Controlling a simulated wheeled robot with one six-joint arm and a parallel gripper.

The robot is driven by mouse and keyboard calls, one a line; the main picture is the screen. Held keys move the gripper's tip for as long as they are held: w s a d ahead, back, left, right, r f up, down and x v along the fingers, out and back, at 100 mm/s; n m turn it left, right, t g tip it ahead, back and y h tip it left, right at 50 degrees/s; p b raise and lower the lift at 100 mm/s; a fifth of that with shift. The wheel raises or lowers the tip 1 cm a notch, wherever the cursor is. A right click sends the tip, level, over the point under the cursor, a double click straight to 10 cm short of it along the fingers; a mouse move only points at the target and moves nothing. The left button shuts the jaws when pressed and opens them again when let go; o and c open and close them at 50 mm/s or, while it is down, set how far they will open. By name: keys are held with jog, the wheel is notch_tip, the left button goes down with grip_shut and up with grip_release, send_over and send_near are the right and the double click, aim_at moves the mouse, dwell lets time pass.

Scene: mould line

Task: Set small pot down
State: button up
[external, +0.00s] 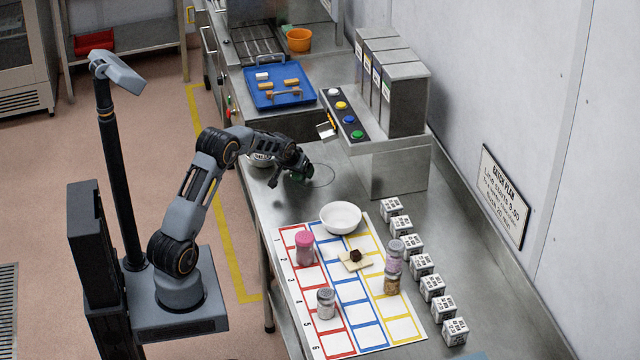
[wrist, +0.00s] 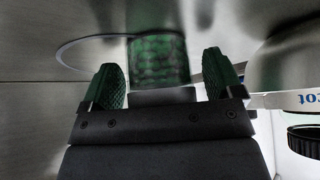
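The small pot looks like the dark green, mottled cylinder (wrist: 158,60) between my gripper's fingers in the wrist view. My gripper (wrist: 164,82) has its two green-padded fingers on either side of the cylinder. A narrow gap shows on the right side, and contact on the left is unclear. In the external view my gripper (external: 300,174) is low over the steel counter (external: 300,205), at the left of a thin outlined circle (external: 330,179). The pot is mostly hidden there. I cannot tell whether it touches the counter.
A white bowl (external: 340,217) stands in front, beside a coloured grid sheet (external: 335,342) with several jars. A button panel (external: 343,106) and blue tray (external: 262,98) lie behind.

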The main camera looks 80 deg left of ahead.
jog(key=shift+r+p, duration=0.3)
jog(key=shift+p, duration=0.05)
jog(key=b+v, duration=0.2)
jog(key=v, duration=0.9)
jog(key=s+d+r+m+h, duration=0.1)
jog(key=s+d+r+m, duration=0.15)
jog(key=d, duration=0.85)
jog(key=s+d+r+m+h, duration=0.1)
jog(key=d+r+m, duration=0.15)
jog(key=d, duration=0.75)
jog(key=s+d+f+m+h, duration=0.1)
jog(key=s+d+m, duration=0.3)
jog(key=s+d, duration=0.9)
jog(key=d+h, duration=0.1)
jog(key=d, duration=0.2)
jog(key=shift+s+d+f+g+h, duration=0.2)
jog(key=shift+s+d+g+h, duration=0.1)
jog(key=shift+s+h, duration=0.1)
